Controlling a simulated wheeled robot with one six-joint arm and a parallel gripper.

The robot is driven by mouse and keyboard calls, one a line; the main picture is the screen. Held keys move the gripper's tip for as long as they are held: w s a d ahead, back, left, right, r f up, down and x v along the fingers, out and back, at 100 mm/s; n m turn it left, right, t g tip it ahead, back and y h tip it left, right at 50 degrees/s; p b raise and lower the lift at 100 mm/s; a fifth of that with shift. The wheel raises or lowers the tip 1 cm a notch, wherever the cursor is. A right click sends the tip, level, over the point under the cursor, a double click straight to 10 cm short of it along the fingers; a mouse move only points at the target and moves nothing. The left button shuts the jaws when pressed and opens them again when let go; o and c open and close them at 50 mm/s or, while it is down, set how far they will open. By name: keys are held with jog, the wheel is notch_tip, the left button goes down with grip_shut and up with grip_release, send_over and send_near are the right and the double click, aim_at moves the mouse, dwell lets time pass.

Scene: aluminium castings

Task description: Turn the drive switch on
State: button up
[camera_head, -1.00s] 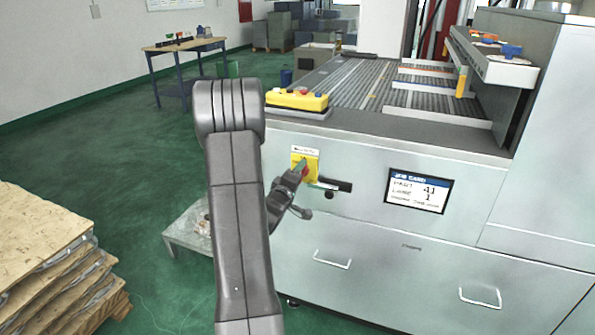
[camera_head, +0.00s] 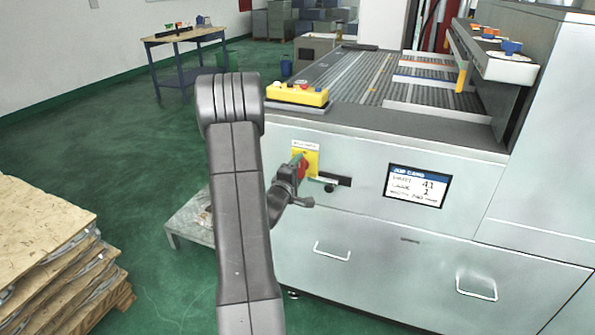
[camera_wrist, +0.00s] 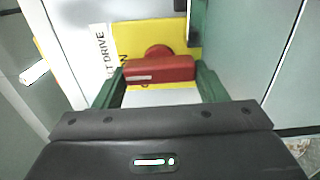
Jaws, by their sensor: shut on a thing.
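The drive switch is a red rotary handle (camera_wrist: 160,70) on a yellow plate (camera_head: 312,160) on the front of the grey machine. In the head view the red handle (camera_head: 303,168) shows just beyond my gripper. My gripper (camera_head: 297,172) reaches the switch from the lower left. In the wrist view the green fingers of my gripper (camera_wrist: 160,88) stand at both ends of the red handle, which lies across between them. A white label reading "DRIVE" is beside the yellow plate; its other words are partly cut off.
A yellow control box (camera_head: 298,95) sits on the machine's ledge above the switch. A black latch bar (camera_head: 335,180) is just right of it. A job card screen (camera_head: 417,186) is farther right. Stacked boards (camera_head: 45,240) stand at lower left.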

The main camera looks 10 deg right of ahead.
jog(key=o, duration=1)
jog(key=b+v, duration=0.1)
jog(key=v, duration=1.3)
jog(key=shift+w, duration=0.1)
jog(key=p+x, duration=0.1)
jog(key=x, duration=1.2)
jog(key=shift+w+d, duration=0.3)
